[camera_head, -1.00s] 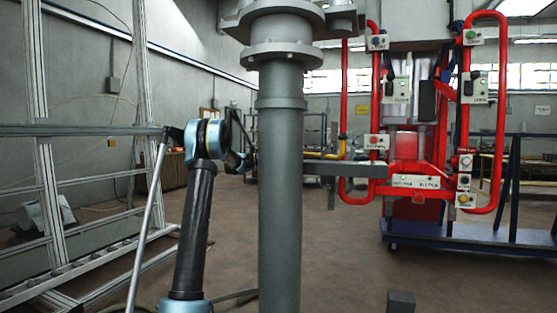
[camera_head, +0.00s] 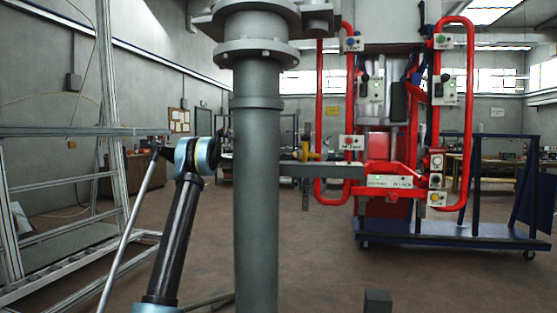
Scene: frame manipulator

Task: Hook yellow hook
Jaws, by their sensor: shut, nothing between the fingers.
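A small yellow piece (camera_head: 310,155) shows just right of the grey column, above a grey horizontal bar. It is too small to tell whether it is the yellow hook. My arm rises at the lower left to a pale blue joint and passes behind the column. My gripper is not visible; the column hides that area. A red tubular frame (camera_head: 468,120) with switch boxes stands at the right. The grey bar (camera_head: 335,171) reaches from the column toward its lower part.
The thick grey column (camera_head: 256,200) fills the middle of the view. A blue wheeled cart (camera_head: 450,238) stands under the red frame. Metal framing (camera_head: 110,120) stands at the left. A dark block (camera_head: 378,301) is at the bottom edge. Open floor lies between.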

